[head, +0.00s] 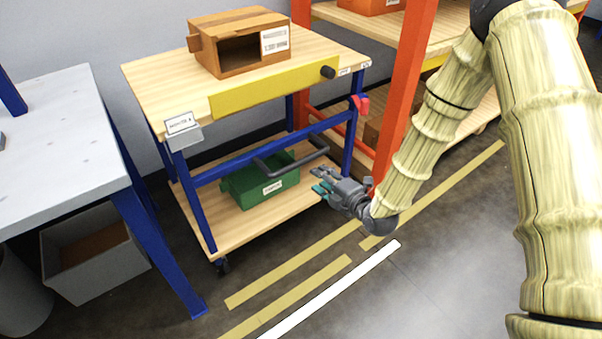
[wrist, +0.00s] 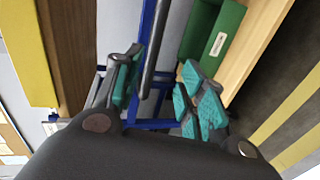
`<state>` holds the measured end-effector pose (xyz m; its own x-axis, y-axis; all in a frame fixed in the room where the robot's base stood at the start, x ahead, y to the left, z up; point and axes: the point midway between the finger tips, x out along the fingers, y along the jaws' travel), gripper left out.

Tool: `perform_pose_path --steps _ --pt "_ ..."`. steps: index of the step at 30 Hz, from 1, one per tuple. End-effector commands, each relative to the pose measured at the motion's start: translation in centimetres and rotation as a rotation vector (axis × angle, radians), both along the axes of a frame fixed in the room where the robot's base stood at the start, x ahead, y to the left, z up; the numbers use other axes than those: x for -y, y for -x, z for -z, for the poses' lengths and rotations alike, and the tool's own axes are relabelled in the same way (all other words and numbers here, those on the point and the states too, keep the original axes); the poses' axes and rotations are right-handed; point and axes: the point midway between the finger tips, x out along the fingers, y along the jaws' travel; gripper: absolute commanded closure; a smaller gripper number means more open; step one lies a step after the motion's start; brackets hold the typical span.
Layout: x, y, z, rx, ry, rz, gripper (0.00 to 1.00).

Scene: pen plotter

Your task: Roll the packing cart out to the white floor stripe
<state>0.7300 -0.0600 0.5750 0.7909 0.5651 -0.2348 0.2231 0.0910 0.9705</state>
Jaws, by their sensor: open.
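The packing cart (head: 140,83) has a wooden top, a blue frame, a yellow front panel and a lower wooden shelf. Its dark grey handle bar (head: 291,158) sticks out in front, below the panel. My gripper (head: 322,184) is open and empty, close to the right end of the handle. In the wrist view the handle bar (wrist: 152,45) shows between the spread teal-padded fingers (wrist: 165,90); I cannot tell how deep it sits between them. The white floor stripe (head: 335,288) lies on the floor in front of the cart, apart from it.
A wooden box (head: 238,42) stands on the cart top and a green box (head: 262,182) on its lower shelf. A grey workbench (head: 60,150) with a bin (head: 95,255) is at left. An orange-framed rack (head: 402,90) stands close at right. Yellow floor lines (head: 290,265) cross the clear floor in front.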

Motion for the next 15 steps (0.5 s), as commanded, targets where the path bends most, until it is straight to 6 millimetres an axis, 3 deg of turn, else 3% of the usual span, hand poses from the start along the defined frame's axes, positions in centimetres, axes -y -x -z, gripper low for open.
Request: perform_pose_path --steps 8,15 --pt "-1.0 -1.6 -0.4 0.065 0.025 -0.022 0.59" --pt "-3.0 -4.4 0.4 0.064 0.025 -0.020 0.59"
